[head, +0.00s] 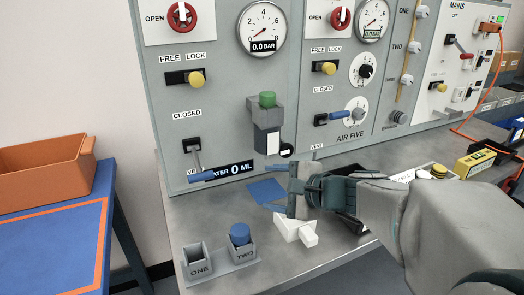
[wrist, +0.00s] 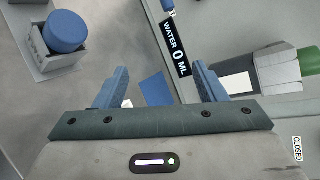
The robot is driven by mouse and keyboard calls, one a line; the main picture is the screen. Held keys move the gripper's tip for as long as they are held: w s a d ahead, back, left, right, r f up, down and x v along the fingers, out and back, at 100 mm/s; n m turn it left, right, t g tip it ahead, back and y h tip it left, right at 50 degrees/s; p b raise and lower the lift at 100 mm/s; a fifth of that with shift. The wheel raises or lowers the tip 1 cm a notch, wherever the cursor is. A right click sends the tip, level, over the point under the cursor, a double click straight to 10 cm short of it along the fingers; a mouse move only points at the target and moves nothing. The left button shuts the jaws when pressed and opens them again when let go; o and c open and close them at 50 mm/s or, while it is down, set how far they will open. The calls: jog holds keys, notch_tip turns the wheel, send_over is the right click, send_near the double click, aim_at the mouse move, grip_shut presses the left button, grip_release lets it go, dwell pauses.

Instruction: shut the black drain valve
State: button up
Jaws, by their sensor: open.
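My gripper (head: 291,190) is below that part, above the bench and in front of the panel. Its jaws are open with nothing held. In the wrist view the two blue fingers (wrist: 162,78) stand apart, with a blue patch (wrist: 155,90) of the bench between them. The black part is not clear in the wrist view.
A white block (head: 297,230) lies on the bench (head: 215,225) just below my gripper. Cup ONE (head: 198,268) looks empty; a blue cylinder (head: 239,233) stands in cup TWO. A blue-handled lever (head: 202,175) is left of the water display (head: 230,171). A blue table with an orange bin (head: 40,170) stands left.

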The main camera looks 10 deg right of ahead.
jog(key=w+d+f+m+t+b, duration=0.3)
jog(key=w+d+m+t+b, duration=0.1)
jog(key=w+m, duration=0.1)
jog(key=m+t+h+b, duration=0.3)
jog(key=m+h+b, duration=0.1)
jog(key=m, duration=0.1)
send_near(288, 152)
jog(key=b+x, duration=0.1)
jog(key=x, duration=1)
jog(key=shift+s, duration=0.1)
jog(key=shift+m, duration=0.3)
jog(key=c, duration=1)
